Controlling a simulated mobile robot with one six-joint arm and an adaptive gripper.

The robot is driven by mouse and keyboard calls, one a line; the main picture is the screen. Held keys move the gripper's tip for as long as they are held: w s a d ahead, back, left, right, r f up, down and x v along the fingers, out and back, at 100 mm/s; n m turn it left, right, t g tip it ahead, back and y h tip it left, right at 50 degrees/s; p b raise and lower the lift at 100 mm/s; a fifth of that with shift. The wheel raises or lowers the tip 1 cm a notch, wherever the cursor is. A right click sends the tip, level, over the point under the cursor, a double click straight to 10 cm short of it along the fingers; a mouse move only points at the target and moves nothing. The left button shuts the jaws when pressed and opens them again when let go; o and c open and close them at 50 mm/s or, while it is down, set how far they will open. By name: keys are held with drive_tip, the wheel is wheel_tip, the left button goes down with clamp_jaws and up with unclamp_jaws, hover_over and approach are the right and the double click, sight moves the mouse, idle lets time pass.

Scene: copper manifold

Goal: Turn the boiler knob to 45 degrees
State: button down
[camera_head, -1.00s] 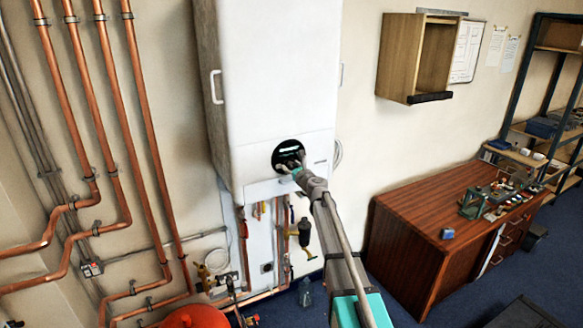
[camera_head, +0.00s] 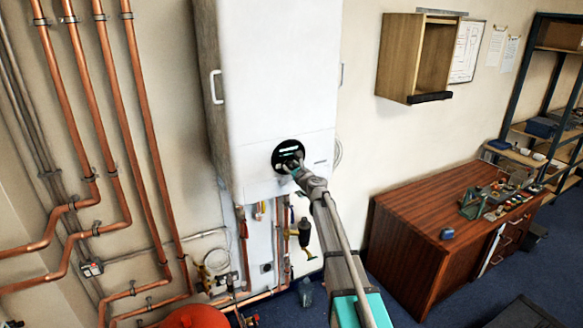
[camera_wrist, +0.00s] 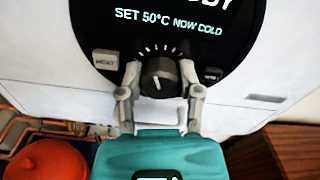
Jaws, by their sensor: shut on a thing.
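The boiler (camera_head: 285,70) is a tall white wall unit with a round black panel (camera_head: 281,150) low on its front. In the wrist view, the dark round knob (camera_wrist: 158,82) sits at the bottom of the panel (camera_wrist: 110,28), under an arc of white tick marks. Its white pointer line is nearly upright, tilted slightly left. The display (camera_wrist: 168,20) reads "SET 50°C NOW COLD". My gripper (camera_wrist: 159,72) is shut on the knob, one grey finger on each side. In the head view my gripper (camera_head: 292,163) reaches the panel from below right and hides the knob.
A "HEAT" button (camera_wrist: 105,60) and another button (camera_wrist: 212,66) flank the knob. Copper pipes (camera_head: 110,110) line the left wall, with a red vessel (camera_head: 195,317) below. A wooden desk (camera_head: 420,225) and an open wall cabinet (camera_head: 400,60) stand right.

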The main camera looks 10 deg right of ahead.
drive_tip(key=shift+n, duration=1.2)
drive_tip(key=c, duration=0.5)
unclamp_jaws()
drive_tip(key=shift+c, duration=0.2)
drive_tip(key=v, duration=1.2)
